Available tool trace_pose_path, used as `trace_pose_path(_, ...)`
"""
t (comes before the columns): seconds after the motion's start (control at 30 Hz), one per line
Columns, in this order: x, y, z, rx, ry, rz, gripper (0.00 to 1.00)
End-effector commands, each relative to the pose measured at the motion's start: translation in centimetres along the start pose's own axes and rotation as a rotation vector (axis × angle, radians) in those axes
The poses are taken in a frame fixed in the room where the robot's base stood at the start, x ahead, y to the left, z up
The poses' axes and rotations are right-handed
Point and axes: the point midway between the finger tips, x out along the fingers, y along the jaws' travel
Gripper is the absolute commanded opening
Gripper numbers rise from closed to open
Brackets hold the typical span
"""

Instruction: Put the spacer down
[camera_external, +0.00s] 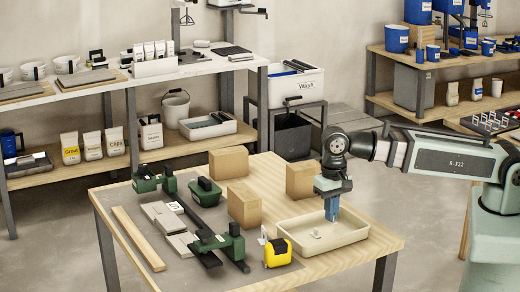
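My gripper (331,217) points straight down over the right part of a shallow cream tray (290,228). Its blue-grey fingers look close together, but the view is too small to show whether they are open, shut or holding a spacer. Small white pieces (316,234), perhaps spacers, lie in the tray to the left of the fingertips. Grey tiles (165,216) lie on a dark mat on the table. A small white item (176,207) rests on one tile, but I cannot tell if it is a spacer.
A green-ended dark rail tool (208,223) lies across the mat. A yellow tape measure (277,253) stands beside the tray's left end. Cardboard boxes (300,181) stand behind the tray. A wooden strip (138,238) lies at left. The table's front right corner is clear.

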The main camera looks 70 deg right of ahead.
Motion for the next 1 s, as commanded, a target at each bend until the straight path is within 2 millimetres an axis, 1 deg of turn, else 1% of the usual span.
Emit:
trace_pose_path(0.17, 0.6, 0.0, 0.0, 0.000, 0.000, 0.001, 0.00)
trace_pose_path(0.53, 4.2, 0.0, 0.0, -0.001, -0.001, 0.001, 0.00)
trace_pose_path(0.97, 4.6, 0.0, 0.0, -0.001, 0.000, 0.001, 0.00)
trace_pose_path(1.0, 4.7, 0.0, 0.0, -0.001, 0.000, 0.000, 0.03)
